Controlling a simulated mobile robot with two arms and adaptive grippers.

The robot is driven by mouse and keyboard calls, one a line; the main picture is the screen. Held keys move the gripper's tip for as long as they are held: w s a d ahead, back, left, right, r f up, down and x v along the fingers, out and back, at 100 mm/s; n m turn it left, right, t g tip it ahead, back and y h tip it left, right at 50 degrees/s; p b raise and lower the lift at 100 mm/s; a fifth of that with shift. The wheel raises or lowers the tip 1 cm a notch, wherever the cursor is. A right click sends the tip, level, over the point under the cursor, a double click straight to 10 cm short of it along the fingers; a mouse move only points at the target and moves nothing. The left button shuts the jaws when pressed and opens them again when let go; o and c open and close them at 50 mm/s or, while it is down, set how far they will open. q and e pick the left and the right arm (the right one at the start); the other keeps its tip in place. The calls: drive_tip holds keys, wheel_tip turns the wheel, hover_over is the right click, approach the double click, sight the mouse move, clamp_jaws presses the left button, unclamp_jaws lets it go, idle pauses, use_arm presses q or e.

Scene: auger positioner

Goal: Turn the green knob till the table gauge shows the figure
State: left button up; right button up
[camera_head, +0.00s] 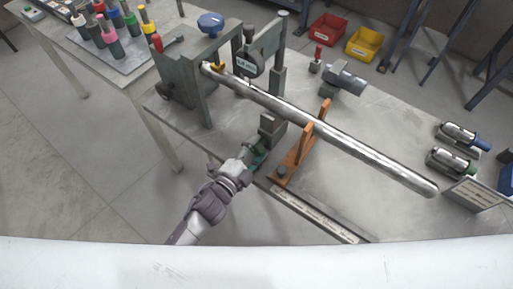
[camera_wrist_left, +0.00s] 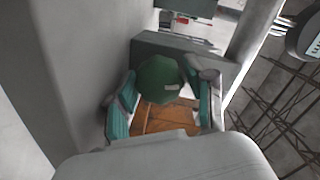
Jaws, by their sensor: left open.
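The green knob (camera_wrist_left: 158,77) shows in the left wrist view as a faceted, rounded cap with a small pale mark. My left gripper (camera_head: 261,153) is open at the table's near edge. In the left wrist view its teal finger pads stand on either side of the knob; I cannot tell whether they touch it. In the head view the gripper mostly hides the knob. A round dark gauge (camera_head: 247,64) with a pale digital display hangs behind the bar; its figure is too small to read surely. It shows partly in the left wrist view (camera_wrist_left: 308,38). My right gripper is not in view.
A long metal bar (camera_head: 345,144) crosses the table (camera_head: 400,115), over an orange support (camera_head: 301,146). A grey upright block (camera_head: 187,88) stands left of my left gripper. Red (camera_head: 327,30) and yellow (camera_head: 363,44) bins lie behind. Several coloured-handled tools stand on the left bench.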

use_arm(q)
drive_tip(key=v, duration=1.2)
drive_tip(key=s+a+f+n+g+y, duration=0.2)
drive_tip(key=s+a+f+n+y, duration=0.15)
drive_tip(key=f, duration=0.65)
drive_tip(key=s+a+f+n+g+y, duration=0.2)
drive_tip(key=a+f+n, duration=0.25)
drive_tip(key=f, duration=0.65)
drive_tip(key=s+a+f+n+g+y, duration=0.25)
drive_tip(key=a+f, duration=0.25)
drive_tip(key=f, duration=0.5)
drive_tip(key=s+a+f+n+g, duration=0.2)
drive_tip(key=s+f, duration=0.4)
drive_tip(key=s, duration=0.4)
drive_tip(key=s+a+f+n+g+y, duration=0.1)
drive_tip(key=s+f+n+g, duration=0.3)
drive_tip(key=s, duration=0.7)
wheel_tip(320, 180, down, 2)
drive_tip(key=shift+s+a+f+n+g+y, duration=0.1)
drive_tip(key=shift+s+a+n+g+y, duration=0.25)
drive_tip(key=shift+a, duration=0.15)
